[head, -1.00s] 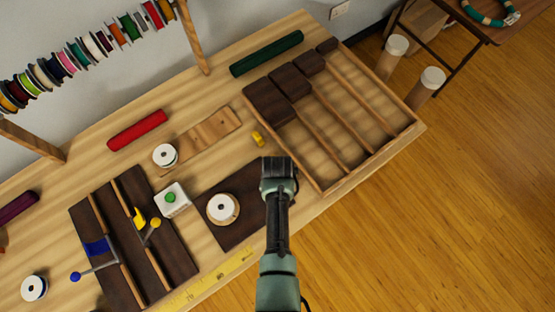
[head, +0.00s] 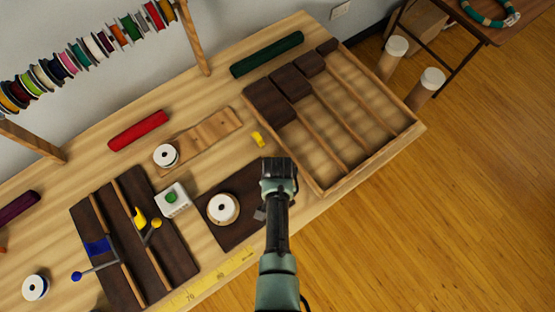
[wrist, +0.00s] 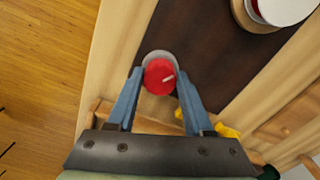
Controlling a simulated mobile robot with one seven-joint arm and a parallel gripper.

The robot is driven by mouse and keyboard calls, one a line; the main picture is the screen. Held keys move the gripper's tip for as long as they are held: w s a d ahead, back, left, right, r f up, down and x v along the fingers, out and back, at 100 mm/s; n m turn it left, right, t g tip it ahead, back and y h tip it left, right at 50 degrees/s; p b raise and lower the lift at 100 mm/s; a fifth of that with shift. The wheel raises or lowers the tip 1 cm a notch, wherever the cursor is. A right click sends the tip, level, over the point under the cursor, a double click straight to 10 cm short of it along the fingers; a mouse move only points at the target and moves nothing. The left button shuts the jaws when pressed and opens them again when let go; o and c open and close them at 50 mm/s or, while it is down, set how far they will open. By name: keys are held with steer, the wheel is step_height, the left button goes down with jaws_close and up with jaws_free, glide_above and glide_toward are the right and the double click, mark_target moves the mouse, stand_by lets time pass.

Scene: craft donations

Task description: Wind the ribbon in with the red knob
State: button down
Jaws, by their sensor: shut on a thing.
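The red knob (wrist: 157,78) is round, with a pale mark on its face and a grey rim behind it. In the wrist view it sits between the two blue fingers of my gripper (wrist: 160,74), which is shut on it. In the head view my arm hides the knob, and a small grey piece (head: 260,213) shows just left of my arm. A white spool (head: 223,209) sits on the dark board (head: 238,237); part of it shows at the top right of the wrist view (wrist: 285,8). I cannot make out a ribbon.
A divided wooden tray (head: 410,141) with dark blocks lies right of my arm. A small white box with a green button (head: 172,197) and a dark board with blue and yellow levers (head: 175,262) stand left. A yellow piece (head: 258,139) lies near the tray.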

steer(key=shift+c, duration=1.4)
jaws_free()
step_height(320, 180, up, 13)
